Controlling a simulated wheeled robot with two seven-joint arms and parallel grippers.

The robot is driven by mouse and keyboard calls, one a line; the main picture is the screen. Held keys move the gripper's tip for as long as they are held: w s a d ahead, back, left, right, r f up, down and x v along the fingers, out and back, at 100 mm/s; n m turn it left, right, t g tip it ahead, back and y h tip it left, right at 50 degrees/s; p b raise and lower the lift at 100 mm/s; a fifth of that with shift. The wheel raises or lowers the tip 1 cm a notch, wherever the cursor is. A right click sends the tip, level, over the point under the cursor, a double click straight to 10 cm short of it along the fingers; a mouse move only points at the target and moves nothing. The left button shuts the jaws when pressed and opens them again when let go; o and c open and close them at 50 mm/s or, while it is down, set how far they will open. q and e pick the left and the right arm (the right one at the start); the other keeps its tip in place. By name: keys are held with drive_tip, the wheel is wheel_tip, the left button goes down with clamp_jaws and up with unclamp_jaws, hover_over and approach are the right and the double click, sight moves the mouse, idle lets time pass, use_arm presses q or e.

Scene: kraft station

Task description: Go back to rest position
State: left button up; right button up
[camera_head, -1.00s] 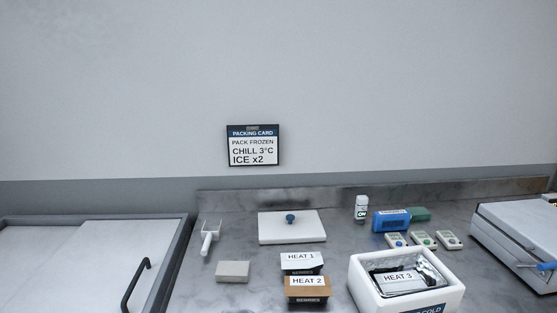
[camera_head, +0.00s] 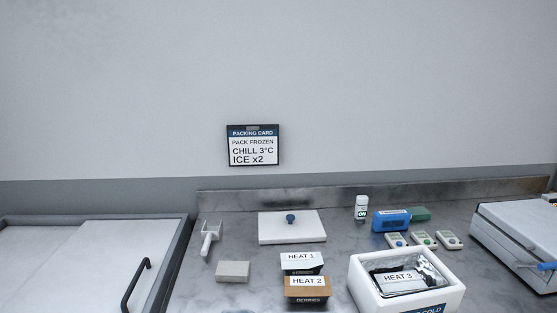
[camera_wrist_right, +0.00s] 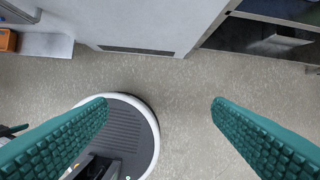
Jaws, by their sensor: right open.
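My right gripper (camera_wrist_right: 160,108) shows in the right wrist view as two green ridged fingers spread wide apart. It is open and empty, above bare floor (camera_wrist_right: 190,85). Part of my own round base shows below it. Neither gripper shows in the head view. My left gripper is out of view.
On the counter (camera_head: 210,290) stand a white foam box (camera_head: 449,295) holding a HEAT 3 pack (camera_head: 398,279), HEAT 1 (camera_head: 301,258) and HEAT 2 (camera_head: 307,284) boxes, a white lid (camera_head: 305,230) and a scoop (camera_head: 210,238). A handled chest (camera_head: 85,260) stands left, a white appliance (camera_head: 520,232) right.

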drive_tip(key=s+f+g, duration=0.1)
drive_tip(key=s+f, duration=0.2)
drive_tip(key=f, duration=0.8)
drive_tip(key=s+f, duration=0.3)
drive_tip(key=f, duration=0.7)
drive_tip(key=s+d+f+g, duration=0.1)
drive_tip(key=s+d+f, duration=0.2)
drive_tip(key=s+f, duration=0.8)
drive_tip(key=shift+s, duration=1.25)
drive_tip(key=shift+d, duration=0.1)
